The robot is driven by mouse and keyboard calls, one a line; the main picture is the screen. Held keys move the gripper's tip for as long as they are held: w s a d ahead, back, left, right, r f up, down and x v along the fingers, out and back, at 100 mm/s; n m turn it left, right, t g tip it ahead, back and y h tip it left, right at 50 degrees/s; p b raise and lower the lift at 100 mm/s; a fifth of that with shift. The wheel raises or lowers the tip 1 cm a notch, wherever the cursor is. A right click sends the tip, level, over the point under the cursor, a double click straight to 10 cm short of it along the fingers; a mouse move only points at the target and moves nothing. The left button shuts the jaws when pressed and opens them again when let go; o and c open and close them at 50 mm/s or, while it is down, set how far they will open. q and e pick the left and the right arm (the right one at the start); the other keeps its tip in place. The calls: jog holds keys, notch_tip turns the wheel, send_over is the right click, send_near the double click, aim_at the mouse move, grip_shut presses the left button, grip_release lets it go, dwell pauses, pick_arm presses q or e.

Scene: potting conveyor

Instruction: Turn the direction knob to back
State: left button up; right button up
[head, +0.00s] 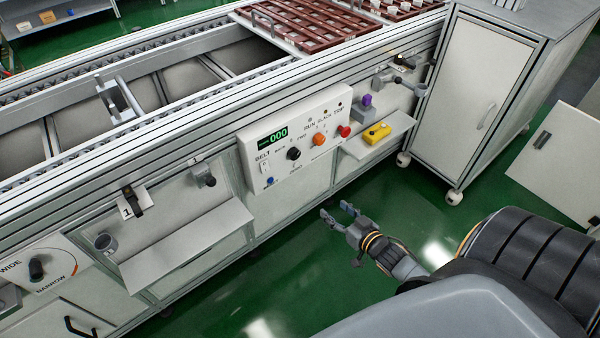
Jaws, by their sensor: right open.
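The white control panel (292,180) is on the side of the conveyor, near the middle of the head view. A small black knob (293,154) on it has tiny labels around it, seemingly BACK and FWD; it looks like the direction knob. Its exact pointing is too small to tell. My right gripper (336,210) is open and empty, below and right of the panel, apart from it and over the green floor. My left gripper is out of view.
The panel also bears a display (272,137) reading 000, an orange knob (319,140) and a red button (343,131). A shelf (398,123) holding a yellow box (377,133) juts out on the right. A wheeled cabinet (480,90) stands farther right. Another shelf (185,245) juts out left.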

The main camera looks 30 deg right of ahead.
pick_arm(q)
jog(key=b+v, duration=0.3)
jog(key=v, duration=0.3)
pick_arm(e)
jog(key=w+r+t+y, duration=0.1)
jog(key=w+r+t, duration=0.25)
jog(key=r, duration=0.45)
jog(key=b, duration=0.2)
send_near(296, 156)
jog(key=w, duration=0.4)
jog(key=w+b, duration=0.1)
jog(key=w, duration=0.3)
jog(key=shift+r, duration=0.15)
jog(key=shift+w+a, duration=0.1)
jog(key=shift+w, duration=0.2)
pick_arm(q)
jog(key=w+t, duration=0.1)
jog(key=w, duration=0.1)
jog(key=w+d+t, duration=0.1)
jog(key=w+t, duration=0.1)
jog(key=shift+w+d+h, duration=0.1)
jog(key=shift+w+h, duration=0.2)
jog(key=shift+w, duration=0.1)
pick_arm(e)
jog(key=c, duration=1.2)
jog(key=shift+o, duration=0.2)
jog(key=shift+n, duration=0.3)
